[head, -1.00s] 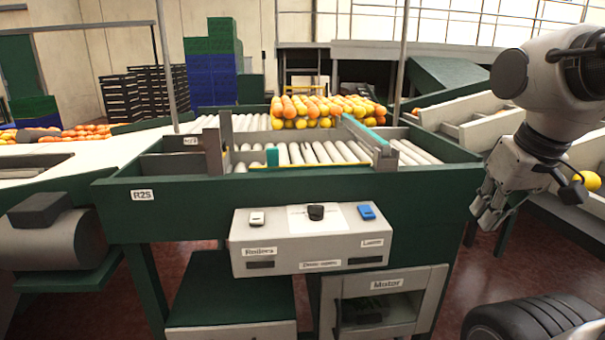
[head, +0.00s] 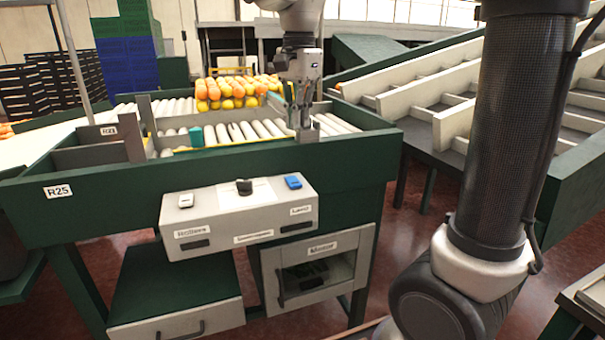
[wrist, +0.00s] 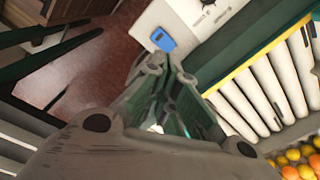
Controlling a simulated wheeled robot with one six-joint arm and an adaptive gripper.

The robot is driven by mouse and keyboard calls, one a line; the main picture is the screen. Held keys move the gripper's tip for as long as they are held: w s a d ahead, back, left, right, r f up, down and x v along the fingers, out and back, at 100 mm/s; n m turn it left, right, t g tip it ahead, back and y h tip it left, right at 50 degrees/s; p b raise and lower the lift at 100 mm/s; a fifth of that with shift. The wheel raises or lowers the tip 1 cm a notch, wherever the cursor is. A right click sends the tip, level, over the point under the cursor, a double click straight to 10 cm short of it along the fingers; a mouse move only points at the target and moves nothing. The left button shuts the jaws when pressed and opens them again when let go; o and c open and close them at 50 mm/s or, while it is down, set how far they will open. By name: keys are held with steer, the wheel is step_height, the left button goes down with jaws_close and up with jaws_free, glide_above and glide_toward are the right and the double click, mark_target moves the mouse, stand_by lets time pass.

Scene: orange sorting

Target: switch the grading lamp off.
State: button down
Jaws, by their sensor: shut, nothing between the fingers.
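The control box (head: 240,219) is on the front of the green sorting station. The blue rocker switch (head: 293,182) is at its top right, above a small label that seems to read Lamp. It also shows in the wrist view (wrist: 162,40), just beyond my gripper. A white rocker (head: 185,201) marked Rollers is at the left, and a black knob (head: 244,187) is in the middle. My gripper (head: 304,122) is shut and empty, pointing down over the station's front right part, above and behind the blue switch and apart from it. Which way the switch is tipped is unclear.
Oranges and lemons (head: 235,92) lie on the rollers behind. A teal block (head: 196,136) stands near the front rail (head: 210,155). Sloped chutes (head: 440,110) are at the right.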

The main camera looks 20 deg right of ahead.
mark_target(301, 183)
steer(key=m, duration=0.3)
steer(key=s+r+m, duration=0.1)
steer(key=m, duration=0.1)
steer(key=shift+d, duration=0.15)
step_height(301, 183, down, 14)
steer(key=shift+r, duration=0.1)
stand_by(0.5)
steer(key=shift+f, duration=0.35)
steer(key=shift+w+r, duration=0.35)
steer(key=shift+w, duration=0.35)
